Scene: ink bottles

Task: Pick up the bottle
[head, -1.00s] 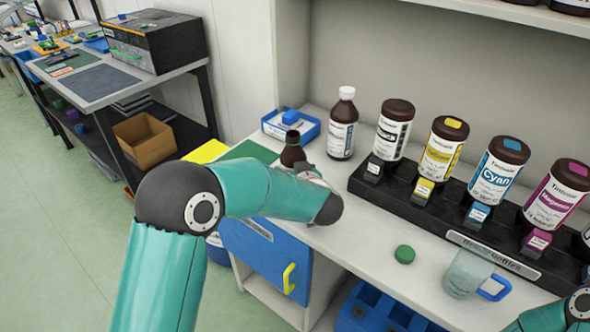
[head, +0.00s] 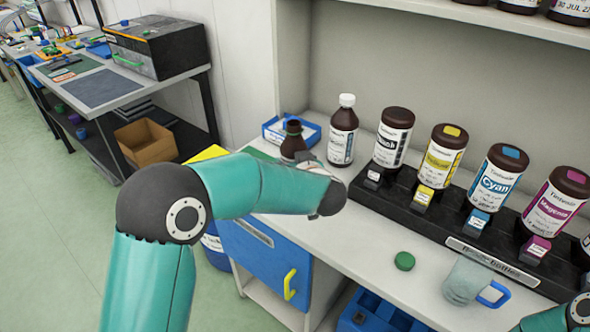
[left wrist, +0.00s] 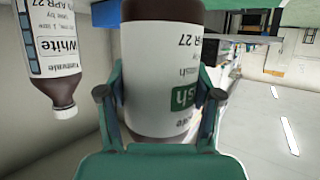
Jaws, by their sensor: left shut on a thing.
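A brown bottle (head: 293,141) with a bare, uncapped neck stands upright behind my left wrist in the head view. My arm hides its lower part. In the left wrist view the bottle (left wrist: 160,45) fills the middle, with a white label and partly readable green-marked lettering. My left gripper (left wrist: 160,95) is shut on it, one finger on each side. In the head view the gripper is mostly hidden by my own arm. A gap under the bottle cannot be seen. Only a piece of my right arm shows at the lower right; its gripper is out of view.
A white-capped brown bottle (head: 342,135) stands close on the right, near a blue tray (head: 311,132). A black rack (head: 430,218) holds several ink bottles. A green cap (head: 404,261) and a clear jug (head: 463,281) are on the counter (head: 365,237).

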